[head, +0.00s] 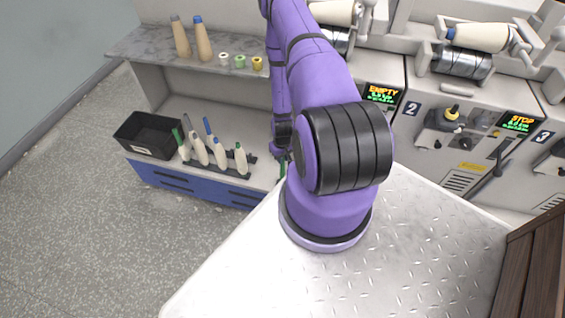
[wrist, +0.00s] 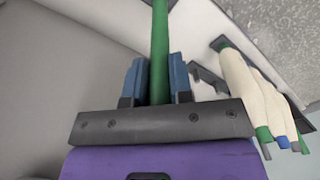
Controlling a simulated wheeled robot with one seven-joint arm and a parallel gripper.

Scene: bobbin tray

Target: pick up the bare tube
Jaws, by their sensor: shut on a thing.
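The bare tube (wrist: 159,45) is a plain green rod with no yarn on it. In the wrist view it runs between the two blue fingers of my gripper (wrist: 158,80), which are shut on it. Its far end leaves the top of that view, so I cannot tell whether it touches anything there. In the head view a thin green piece of it shows beside my arm (head: 282,166); the gripper is mostly hidden behind the arm.
Several cream-wound bobbins (head: 220,153) stand on a dark rack (head: 229,171), left of my arm; they show at right in the wrist view (wrist: 250,95). A black bin (head: 148,134) is farther left. A shelf (head: 150,45) with two cones is above.

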